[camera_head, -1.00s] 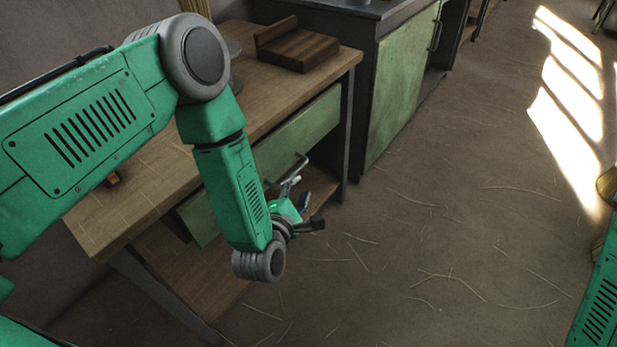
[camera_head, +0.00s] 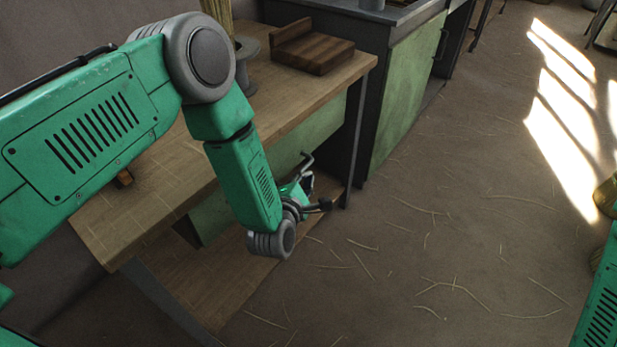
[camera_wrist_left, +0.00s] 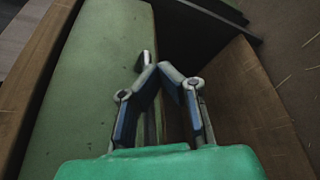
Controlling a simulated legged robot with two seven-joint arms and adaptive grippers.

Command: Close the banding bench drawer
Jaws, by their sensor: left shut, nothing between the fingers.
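The banding bench (camera_head: 140,210) has a wooden top, and its drawer has a green front (camera_head: 312,135) under the top's edge. A grey bar handle (camera_head: 304,162) stands out from the front. My left gripper (camera_head: 308,184) is beside the handle, low in front of the drawer. In the left wrist view the gripper's fingertips (camera_wrist_left: 161,68) are together and empty, close to the handle (camera_wrist_left: 147,58) and the green drawer front (camera_wrist_left: 95,75). I cannot tell whether they touch. My left forearm hides the middle of the front. Whether the front is flush is unclear. My right gripper is out of view.
A brown wooden block (camera_head: 312,52) and a grey round stand (camera_head: 246,55) are on the bench top. A lower shelf (camera_head: 215,275) is below the drawer. A green cabinet (camera_head: 408,95) stands beyond the bench. The floor at right is open, with scattered straws (camera_head: 440,285).

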